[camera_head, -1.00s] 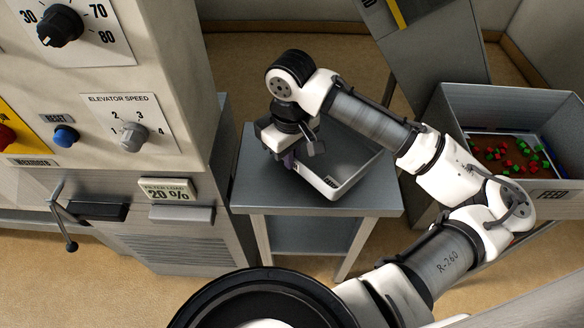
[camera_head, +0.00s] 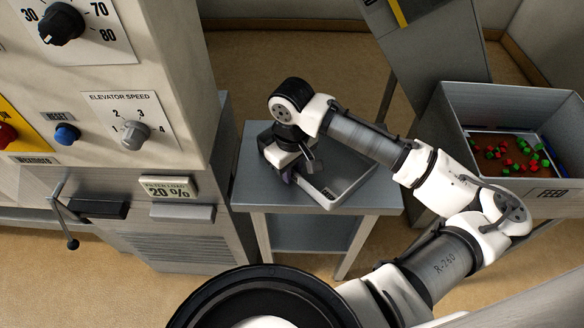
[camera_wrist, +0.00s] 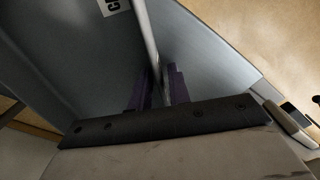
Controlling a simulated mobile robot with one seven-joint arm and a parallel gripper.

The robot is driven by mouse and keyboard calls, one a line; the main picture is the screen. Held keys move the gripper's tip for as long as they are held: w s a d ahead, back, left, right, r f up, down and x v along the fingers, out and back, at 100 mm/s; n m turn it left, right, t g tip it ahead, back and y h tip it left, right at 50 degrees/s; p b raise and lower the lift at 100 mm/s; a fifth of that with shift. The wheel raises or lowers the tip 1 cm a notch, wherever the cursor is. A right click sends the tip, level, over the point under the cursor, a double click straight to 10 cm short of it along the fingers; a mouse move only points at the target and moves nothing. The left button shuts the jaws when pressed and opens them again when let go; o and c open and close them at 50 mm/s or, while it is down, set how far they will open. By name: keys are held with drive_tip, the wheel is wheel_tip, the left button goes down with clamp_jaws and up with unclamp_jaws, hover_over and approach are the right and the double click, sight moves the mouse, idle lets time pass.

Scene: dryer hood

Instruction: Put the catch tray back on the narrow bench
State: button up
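My gripper (camera_head: 290,174) is at the tray's left side, pointing down. In the wrist view, the purple fingers of my gripper (camera_wrist: 160,88) stand on both sides of the thin tray wall (camera_wrist: 147,40) and look closed on it. My arm hides the tray's back part. Contact under the tray is hard to see.
A machine with dials, a blue reset button (camera_head: 66,134) and a filter load display (camera_head: 169,188) stands left of the bench. A grey feed bin (camera_head: 552,194) with red and green pieces stands at right. The bench's front left top is clear.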

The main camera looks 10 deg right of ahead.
drive_tip(key=shift+o, duration=0.6)
drive_tip(key=shift+r, duration=0.1)
drive_tip(key=shift+r, duration=0.2)
wheel_tip(320, 180, up, 12)
drive_tip(key=b, duration=0.1)
drive_tip(key=shift+o, duration=0.3)
drive_tip(key=shift+f, duration=0.1)
idle(1.8)
